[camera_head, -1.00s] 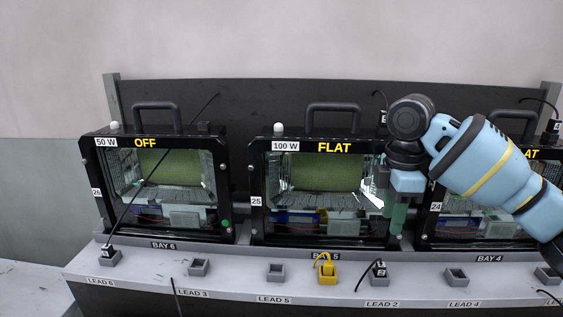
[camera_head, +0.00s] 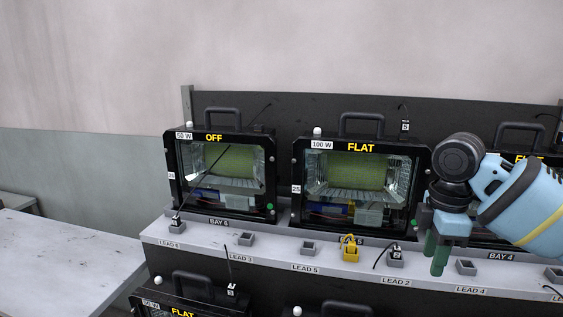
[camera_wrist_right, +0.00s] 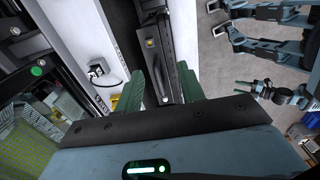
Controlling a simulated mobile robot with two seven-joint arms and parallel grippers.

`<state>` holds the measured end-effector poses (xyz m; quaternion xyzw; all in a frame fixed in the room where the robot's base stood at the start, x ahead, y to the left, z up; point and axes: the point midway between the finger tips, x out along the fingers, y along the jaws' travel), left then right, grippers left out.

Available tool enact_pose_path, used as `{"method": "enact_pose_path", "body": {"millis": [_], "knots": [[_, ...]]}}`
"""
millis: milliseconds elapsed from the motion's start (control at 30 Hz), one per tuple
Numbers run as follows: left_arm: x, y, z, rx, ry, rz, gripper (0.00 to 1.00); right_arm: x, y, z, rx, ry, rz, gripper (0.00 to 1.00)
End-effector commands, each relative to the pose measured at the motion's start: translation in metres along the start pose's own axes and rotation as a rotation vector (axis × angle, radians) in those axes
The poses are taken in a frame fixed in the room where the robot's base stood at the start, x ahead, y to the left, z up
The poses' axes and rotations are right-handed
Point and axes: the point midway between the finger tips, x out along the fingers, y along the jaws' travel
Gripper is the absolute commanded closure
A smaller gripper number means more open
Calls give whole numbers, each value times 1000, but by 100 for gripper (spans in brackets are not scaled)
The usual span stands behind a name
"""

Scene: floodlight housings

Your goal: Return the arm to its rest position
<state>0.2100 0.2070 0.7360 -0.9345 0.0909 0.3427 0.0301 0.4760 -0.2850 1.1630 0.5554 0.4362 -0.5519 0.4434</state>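My right gripper (camera_head: 437,254) hangs fingers-down at the right of the head view, in front of the shelf between the LEAD 2 and LEAD 4 sockets. Its green fingers also show in the right wrist view (camera_wrist_right: 160,88), apart with nothing between them. My right arm (camera_head: 520,205) reaches in from the right edge. My left gripper is not in the head view. In the right wrist view, what looks like my left gripper (camera_wrist_right: 243,87) is small at the right, and its opening is unclear.
Floodlight housings marked OFF (camera_head: 222,206) and FLAT (camera_head: 358,221) stand on the grey shelf (camera_head: 270,256). More housings (camera_head: 190,290) sit below. A grey table (camera_head: 60,260) is at left.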

Motion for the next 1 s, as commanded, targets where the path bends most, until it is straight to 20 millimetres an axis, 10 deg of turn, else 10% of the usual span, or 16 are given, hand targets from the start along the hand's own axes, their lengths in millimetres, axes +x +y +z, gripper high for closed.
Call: {"method": "enact_pose_path", "body": {"millis": [367, 1000], "knots": [[1, 0, -2, 0, 3, -1, 54, 105, -32, -52, -7, 37, 2, 61], [-1, 0, 3, -1, -5, 0, 54, 261, -164, -112, 291, 286, 0, 61]]}}
